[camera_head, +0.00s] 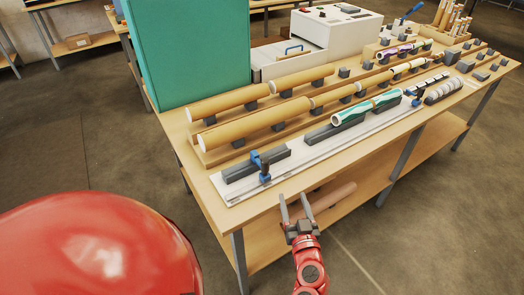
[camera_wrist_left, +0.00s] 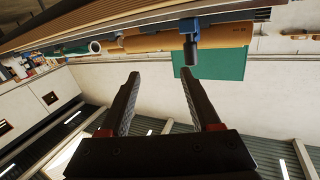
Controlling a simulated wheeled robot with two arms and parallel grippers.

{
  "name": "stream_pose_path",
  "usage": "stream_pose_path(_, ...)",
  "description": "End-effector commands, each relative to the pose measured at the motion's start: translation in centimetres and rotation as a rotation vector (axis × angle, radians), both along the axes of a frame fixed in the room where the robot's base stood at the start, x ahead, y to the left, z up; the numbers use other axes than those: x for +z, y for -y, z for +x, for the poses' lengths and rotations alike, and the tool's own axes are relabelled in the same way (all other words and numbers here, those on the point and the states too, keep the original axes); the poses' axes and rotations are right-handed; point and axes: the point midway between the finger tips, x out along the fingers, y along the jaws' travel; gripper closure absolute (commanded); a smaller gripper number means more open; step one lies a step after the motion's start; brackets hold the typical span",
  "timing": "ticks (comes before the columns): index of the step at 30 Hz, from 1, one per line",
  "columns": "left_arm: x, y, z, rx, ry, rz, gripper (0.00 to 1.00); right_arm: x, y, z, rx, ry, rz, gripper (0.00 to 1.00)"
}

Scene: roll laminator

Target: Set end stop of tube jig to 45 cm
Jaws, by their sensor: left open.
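The tube jig (camera_head: 310,160) is a long pale base with a rail and dark grey cradles along the table's front edge. Its blue end stop (camera_head: 261,166), with a dark knob, sits near the left end of the jig. In the left wrist view the blue stop (camera_wrist_left: 189,27) and its dark knob (camera_wrist_left: 191,58) show above and beyond the fingers. My left gripper (camera_head: 296,206) is open and empty, in front of the table edge, apart from the stop and right of it. It also shows in the left wrist view (camera_wrist_left: 160,76). Scale marks are too small to read. My right gripper is not in view.
A teal-and-white patterned tube (camera_head: 367,107) lies on the jig's farther cradle. Long brown tubes (camera_head: 255,118) lie behind the jig. A white laminator (camera_head: 335,38) and a teal cabinet (camera_head: 190,50) stand at the back. A lower shelf (camera_head: 410,150) runs under the table.

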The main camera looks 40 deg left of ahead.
Motion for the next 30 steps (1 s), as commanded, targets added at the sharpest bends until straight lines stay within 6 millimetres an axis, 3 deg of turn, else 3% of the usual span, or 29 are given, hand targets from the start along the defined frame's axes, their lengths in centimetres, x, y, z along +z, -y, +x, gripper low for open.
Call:
stream_pose_path(4, 2.1, -2.1, -2.6, 0.138, 0.068, -0.043, 0.36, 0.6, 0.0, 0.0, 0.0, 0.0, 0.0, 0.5)
stream_pose_path(9, 2.6, -3.5, -2.8, 0.177, 0.085, -0.051, 0.36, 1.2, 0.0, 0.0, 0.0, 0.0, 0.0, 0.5)
stream_pose_path(14, 2.8, -5.5, -1.3, 0.178, 0.083, -0.05, 0.36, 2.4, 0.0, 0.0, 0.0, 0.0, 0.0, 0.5)
stream_pose_path(30, 2.8, -14.6, 5.9, 0.17, 0.082, -0.048, 0.36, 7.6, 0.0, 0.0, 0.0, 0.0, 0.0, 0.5)
